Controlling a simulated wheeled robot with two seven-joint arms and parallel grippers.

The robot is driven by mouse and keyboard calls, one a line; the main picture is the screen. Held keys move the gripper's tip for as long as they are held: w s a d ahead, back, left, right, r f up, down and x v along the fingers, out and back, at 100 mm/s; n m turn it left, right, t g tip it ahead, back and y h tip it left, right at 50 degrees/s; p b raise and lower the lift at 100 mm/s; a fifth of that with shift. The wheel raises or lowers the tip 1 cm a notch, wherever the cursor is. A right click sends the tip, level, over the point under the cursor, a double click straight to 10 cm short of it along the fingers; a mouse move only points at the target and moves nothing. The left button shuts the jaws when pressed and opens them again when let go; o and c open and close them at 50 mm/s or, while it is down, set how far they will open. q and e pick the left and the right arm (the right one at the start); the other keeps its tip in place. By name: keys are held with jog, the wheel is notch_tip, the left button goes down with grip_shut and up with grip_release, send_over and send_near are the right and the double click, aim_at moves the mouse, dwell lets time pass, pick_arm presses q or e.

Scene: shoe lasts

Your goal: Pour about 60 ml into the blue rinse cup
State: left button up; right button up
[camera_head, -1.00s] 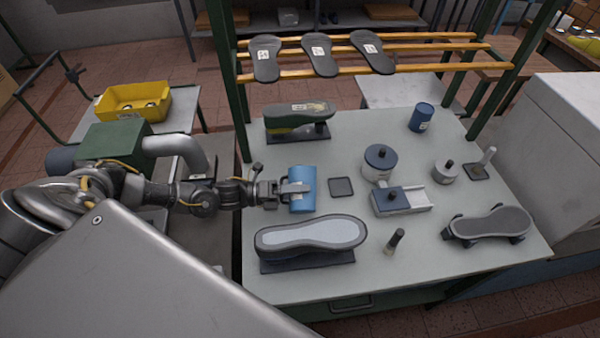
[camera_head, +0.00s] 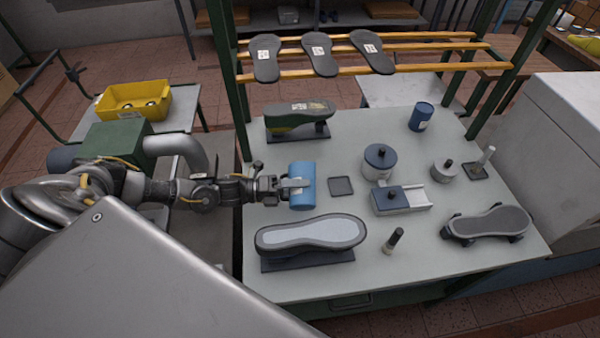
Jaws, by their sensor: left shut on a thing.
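A light blue cylindrical container (camera_head: 302,170) is at the left part of the workbench (camera_head: 320,285). My left gripper (camera_head: 296,186) reaches in from the left and is shut on its side. Its opening and contents do not show, and I cannot tell whether it touches the bench. A darker blue cylinder with a pale label (camera_head: 421,117) stands upright at the back right of the bench. I cannot tell which of the two is the rinse cup. My right gripper is not in view.
A dark square pad (camera_head: 341,186) lies bare just right of the held container. A shoe form (camera_head: 310,235) stands in front, another (camera_head: 299,115) behind. A lidded pot (camera_head: 380,162), a blue-grey device (camera_head: 392,201) and a small dark-topped bottle (camera_head: 394,241) stand to the right.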

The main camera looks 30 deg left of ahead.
pick_arm(q)
jog(key=shift+w+a+r+n, duration=0.15)
jog(key=shift+w+r+n, duration=0.1)
jog(key=shift+w+n, duration=0.15)
dwell(1.1)
jog(key=shift+s+r+n, duration=0.25)
jog(key=shift+s+n, duration=0.05)
jog(key=shift+n, duration=0.1)
dwell(0.6)
jog(key=shift+s+d+f+m+b, duration=0.3)
jog(key=shift+f+m, duration=0.2)
jog(key=shift+m, duration=0.1)
jog(key=shift+s+d+f+m+b, duration=0.2)
jog(key=shift+s+f+m, duration=0.05)
jog(key=shift+f+m, duration=0.3)
jog(key=shift+r+m, duration=0.2)
jog(key=shift+m, duration=0.05)
jog(key=shift+f+m+b, duration=0.95)
jog(key=shift+m, duration=0.05)
jog(key=shift+w+a+r+m+p, duration=0.1)
jog(key=shift+r+m+p, duration=0.4)
jog(key=shift+r+m, duration=0.25)
jog(key=shift+r, duration=0.1)
